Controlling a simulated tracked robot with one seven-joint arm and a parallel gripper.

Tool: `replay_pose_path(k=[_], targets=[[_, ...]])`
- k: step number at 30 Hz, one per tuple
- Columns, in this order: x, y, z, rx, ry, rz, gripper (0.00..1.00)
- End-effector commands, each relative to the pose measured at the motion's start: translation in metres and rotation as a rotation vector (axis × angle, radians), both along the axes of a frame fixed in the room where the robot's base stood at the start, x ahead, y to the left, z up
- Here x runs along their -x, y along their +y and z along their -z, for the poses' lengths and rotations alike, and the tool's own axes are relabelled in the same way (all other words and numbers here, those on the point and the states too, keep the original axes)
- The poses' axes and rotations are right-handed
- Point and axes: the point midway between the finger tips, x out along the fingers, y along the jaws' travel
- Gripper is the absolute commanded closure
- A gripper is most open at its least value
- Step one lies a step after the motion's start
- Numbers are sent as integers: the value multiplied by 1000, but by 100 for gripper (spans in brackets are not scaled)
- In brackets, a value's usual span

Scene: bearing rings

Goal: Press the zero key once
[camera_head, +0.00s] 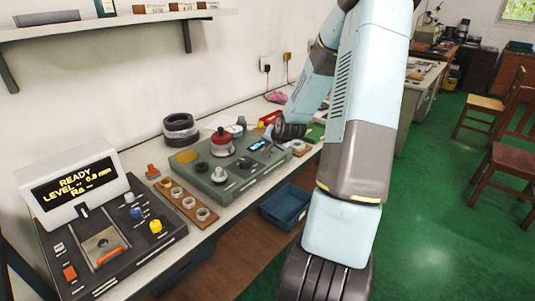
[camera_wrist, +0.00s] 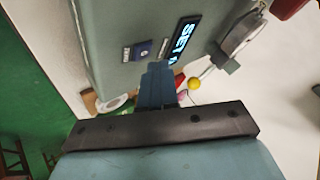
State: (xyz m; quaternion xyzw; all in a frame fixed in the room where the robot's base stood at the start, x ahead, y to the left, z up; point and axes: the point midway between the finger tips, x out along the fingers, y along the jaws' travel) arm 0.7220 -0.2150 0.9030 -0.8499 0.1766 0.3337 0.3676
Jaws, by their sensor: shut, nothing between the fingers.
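The grey-green instrument (camera_head: 222,184) stands on the bench and carries a small lit display (camera_head: 257,146). A small dark blue key (camera_wrist: 144,49) with a light mark sits beside the display, next to a dark label (camera_wrist: 126,54). I cannot read the mark, so I cannot confirm it is the zero key. My gripper (camera_wrist: 158,69) is shut and empty, its fingertips over the panel near the key and display. I cannot tell whether they touch the panel.
A dark console (camera_head: 112,246) with a "READY" screen (camera_head: 73,183) stands at the left. A wooden strip with rings (camera_head: 187,199), black stacked rings (camera_head: 180,129) and a red-topped part (camera_head: 221,136) are near. A blue bin (camera_head: 286,207) is below the bench edge.

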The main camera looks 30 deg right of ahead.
Motion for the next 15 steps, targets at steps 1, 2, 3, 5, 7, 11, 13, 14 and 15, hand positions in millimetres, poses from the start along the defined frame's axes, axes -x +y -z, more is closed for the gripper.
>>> replay_pose_path(k=[1, 2, 3, 5, 7, 11, 13, 14, 15], targets=[[0, 0, 0, 0, 0, 0, 100], [0, 0, 0, 0, 0, 0, 100], [0, 0, 0, 0, 0, 0, 100], [0, 0, 1, 0, 0, 0, 100], [0, 0, 2, -1, 1, -1, 100], [-1, 1, 6, 0, 0, -2, 100], [-1, 1, 7, 0, 0, -2, 100], [-1, 1, 7, 0, -1, -1, 100], [-1, 1, 7, 0, -1, -1, 100]])
